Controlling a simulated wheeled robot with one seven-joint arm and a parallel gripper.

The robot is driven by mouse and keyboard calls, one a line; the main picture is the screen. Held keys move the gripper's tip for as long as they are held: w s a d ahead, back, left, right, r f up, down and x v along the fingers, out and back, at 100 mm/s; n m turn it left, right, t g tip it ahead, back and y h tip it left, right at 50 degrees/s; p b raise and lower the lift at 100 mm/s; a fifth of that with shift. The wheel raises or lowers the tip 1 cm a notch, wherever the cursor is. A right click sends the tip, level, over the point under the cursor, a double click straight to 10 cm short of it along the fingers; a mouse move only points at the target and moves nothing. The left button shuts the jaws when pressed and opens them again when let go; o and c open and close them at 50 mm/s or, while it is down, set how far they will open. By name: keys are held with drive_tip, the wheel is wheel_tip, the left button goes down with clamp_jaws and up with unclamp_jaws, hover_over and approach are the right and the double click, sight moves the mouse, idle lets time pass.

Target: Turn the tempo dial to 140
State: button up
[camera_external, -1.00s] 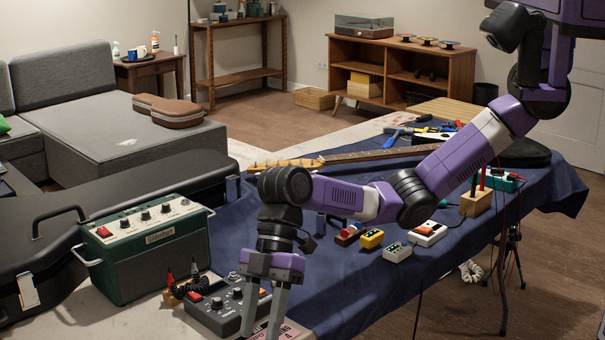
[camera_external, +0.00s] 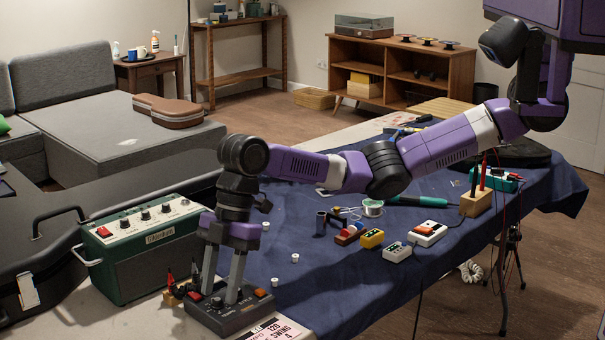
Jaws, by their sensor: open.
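A dark grey control box (camera_external: 245,312) with knobs and buttons lies at the front edge of the table, in front of the green amplifier. My gripper (camera_external: 218,297) points straight down over it, its two fingers apart and their tips at the level of the box's top. A small dark knob (camera_external: 217,302) shows between the fingertips; contact with it cannot be made out. The fingers hide part of the panel. No dial marking is legible, so the tempo setting cannot be read.
The green amplifier (camera_external: 150,260) stands close on the left, with a black guitar case (camera_external: 110,210) behind it. Pedals (camera_external: 397,252) and a solder spool (camera_external: 373,208) lie rightward on the blue cloth (camera_external: 330,290).

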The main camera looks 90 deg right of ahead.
drive_tip(key=shift+a+f, duration=0.15)
drive_tip(key=shift+f, duration=0.25)
clamp_jaws()
drive_tip(key=shift+r+p, duration=0.2)
drive_tip(key=shift+p, duration=0.35)
